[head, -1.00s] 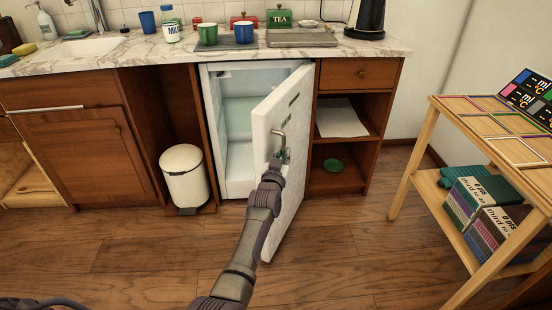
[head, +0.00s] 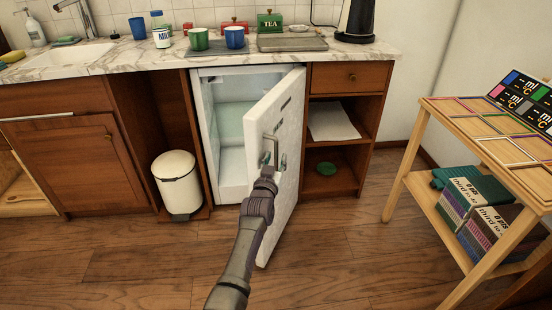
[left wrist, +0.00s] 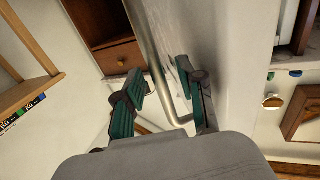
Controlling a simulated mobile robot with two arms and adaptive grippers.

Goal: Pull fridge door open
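The small white fridge stands under the counter with its door (head: 290,120) swung well open toward me, showing the lit, empty-looking interior (head: 230,125). The door's metal bar handle (head: 266,143) is on its outer face. My left gripper (head: 273,162) is at the lower part of this handle. In the left wrist view, its two teal fingers (left wrist: 160,100) are spread apart, one on each side of the handle bar (left wrist: 153,60), with a visible gap on the left finger's side. The right gripper is not in view.
A white trash bin (head: 175,183) stands left of the fridge. Open shelves (head: 333,150) are right of it, behind the door. A wooden side table (head: 480,130) stands at the right. The floor in front is clear.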

